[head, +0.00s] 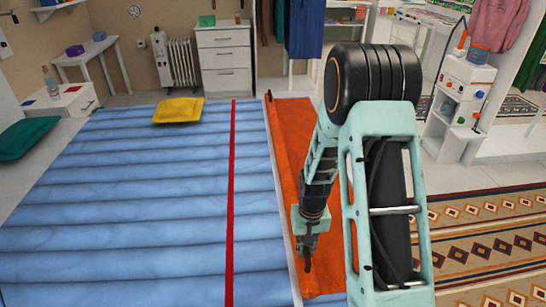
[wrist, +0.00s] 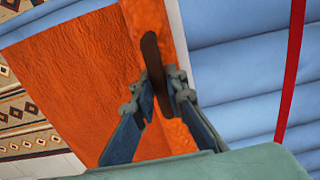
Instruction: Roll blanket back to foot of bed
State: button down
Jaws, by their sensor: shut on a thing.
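The orange blanket (head: 300,130) lies along the right side of the blue bed (head: 140,205). Its left edge forms a long narrow roll (head: 282,170), and the flat part spreads to the right of it. My gripper (head: 306,260) is at the near part of the blanket, pointing down. My arm hides part of the blanket in the head view.
A red stripe (head: 231,190) runs along the bed, left of the roll. A yellow cushion (head: 178,110) lies at the bed's far edge and a green cushion (head: 25,138) at the left. A patterned rug (head: 490,235) covers the floor on the right. A white drawer unit (head: 225,58) stands behind.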

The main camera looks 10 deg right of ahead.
jog(key=shift+d, duration=2.65)
jog(key=shift+d, duration=3.95)
jog(key=shift+d, duration=3.95)
jog(key=c, duration=1.6)
grip_release()
